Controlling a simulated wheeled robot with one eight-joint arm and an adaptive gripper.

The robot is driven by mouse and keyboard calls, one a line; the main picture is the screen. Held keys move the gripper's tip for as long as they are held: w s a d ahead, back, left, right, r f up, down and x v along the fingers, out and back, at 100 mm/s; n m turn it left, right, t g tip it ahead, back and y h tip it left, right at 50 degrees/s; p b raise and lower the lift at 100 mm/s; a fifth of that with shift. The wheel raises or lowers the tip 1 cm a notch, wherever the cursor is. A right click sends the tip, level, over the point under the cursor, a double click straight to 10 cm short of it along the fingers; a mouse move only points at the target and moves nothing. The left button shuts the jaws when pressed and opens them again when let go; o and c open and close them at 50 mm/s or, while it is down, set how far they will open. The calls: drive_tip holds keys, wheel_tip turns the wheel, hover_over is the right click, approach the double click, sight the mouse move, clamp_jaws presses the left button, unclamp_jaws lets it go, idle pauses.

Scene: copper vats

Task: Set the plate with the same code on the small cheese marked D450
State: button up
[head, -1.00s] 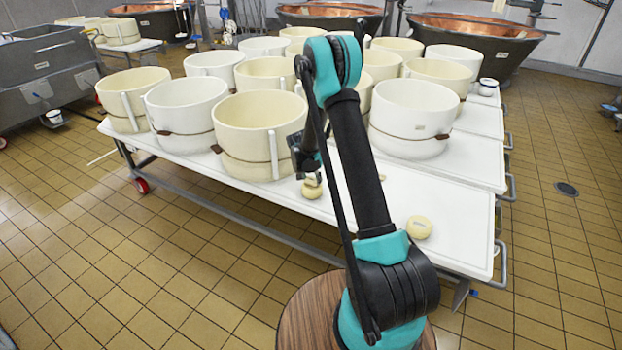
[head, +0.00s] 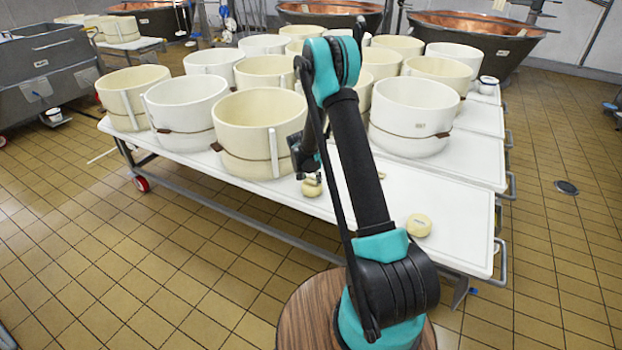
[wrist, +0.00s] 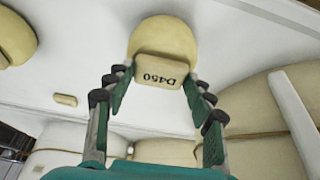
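The plate (wrist: 161,72) is a small cream block. Its code reads D450, upside down in the wrist view. My gripper (wrist: 160,80) has one finger at each end of the plate and looks shut on it. Just beyond the plate is a small round pale-yellow cheese (wrist: 165,35), partly covered by it in this view. In the head view my gripper (head: 311,172) is right over that cheese (head: 312,189) on the white table; the gap, if any, is too small to tell. No code shows on this cheese.
Another small cheese (head: 418,226) lies nearer the table's right end. A second cheese shows at the wrist view's edge (wrist: 15,38), with a loose cream plate (wrist: 65,100) on the table. Large cream moulds (head: 258,130) stand close behind. The white table's front right (head: 455,235) is clear.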

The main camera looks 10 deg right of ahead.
drive_tip(key=o, duration=0.5)
drive_tip(key=shift+c, duration=0.2)
drive_tip(key=v, duration=1.2)
drive_tip(key=s+d+r+n, duration=0.2)
drive_tip(key=s+d+r, duration=0.2)
drive_tip(key=s+r, duration=0.45)
drive_tip(key=s+d+n+y, duration=0.1)
drive_tip(key=s+n, duration=0.1)
drive_tip(key=s, duration=1.2)
drive_tip(key=s+d+n+y, duration=0.1)
drive_tip(key=s+d+n, duration=0.1)
drive_tip(key=s, duration=1.2)
drive_tip(key=shift+s+d+f+n+y, duration=0.25)
drive_tip(key=shift+n+y, duration=0.15)
drive_tip(key=shift+n, duration=0.2)
